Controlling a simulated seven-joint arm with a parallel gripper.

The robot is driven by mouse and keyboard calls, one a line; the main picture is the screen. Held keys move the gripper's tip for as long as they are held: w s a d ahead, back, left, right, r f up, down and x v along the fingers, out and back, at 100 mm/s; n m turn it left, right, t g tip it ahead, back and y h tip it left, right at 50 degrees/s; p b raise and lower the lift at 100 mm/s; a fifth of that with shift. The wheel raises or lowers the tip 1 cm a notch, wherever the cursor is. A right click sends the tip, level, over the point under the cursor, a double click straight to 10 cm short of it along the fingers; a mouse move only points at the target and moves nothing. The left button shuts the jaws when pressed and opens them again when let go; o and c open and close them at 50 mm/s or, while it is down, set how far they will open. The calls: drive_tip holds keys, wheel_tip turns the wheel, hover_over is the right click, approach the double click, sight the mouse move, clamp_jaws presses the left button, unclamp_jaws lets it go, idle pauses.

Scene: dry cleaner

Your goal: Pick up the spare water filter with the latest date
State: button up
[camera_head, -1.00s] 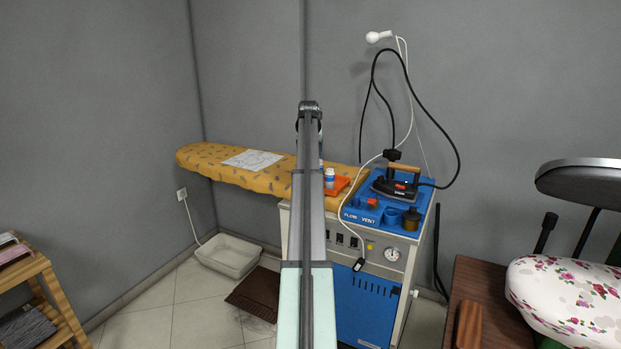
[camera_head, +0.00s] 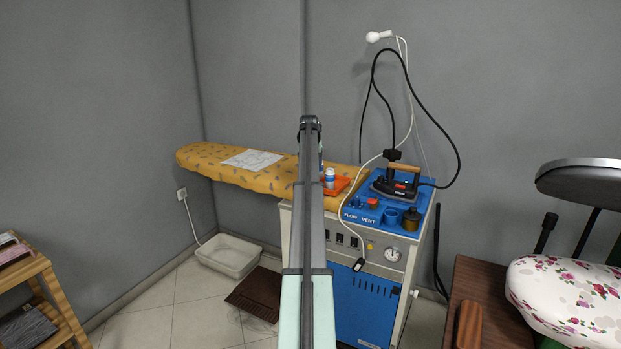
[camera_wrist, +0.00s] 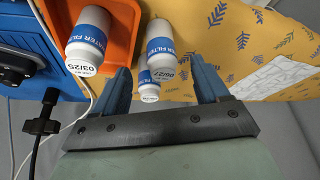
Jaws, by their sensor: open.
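In the wrist view, a white water filter with a blue band (camera_wrist: 92,42) reads 03/25 and is at the orange tray (camera_wrist: 122,28). My gripper is open, and no finger clearly touches a filter. In the head view, one filter (camera_head: 330,177) stands by the orange tray (camera_head: 342,184); my arm hides the others and the gripper.
The yellow patterned ironing board (camera_head: 215,170) carries a white paper (camera_head: 252,159). The blue-topped steam unit (camera_head: 362,213) holds an iron (camera_head: 394,185) and small containers right of the tray. A white cable (camera_head: 356,235) and black hose (camera_head: 420,105) run close by.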

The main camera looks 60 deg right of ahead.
drive_tip(key=shift+x, duration=2.8)
drive_tip(key=c, duration=1.1)
drive_tip(key=shift+r, duration=0.1)
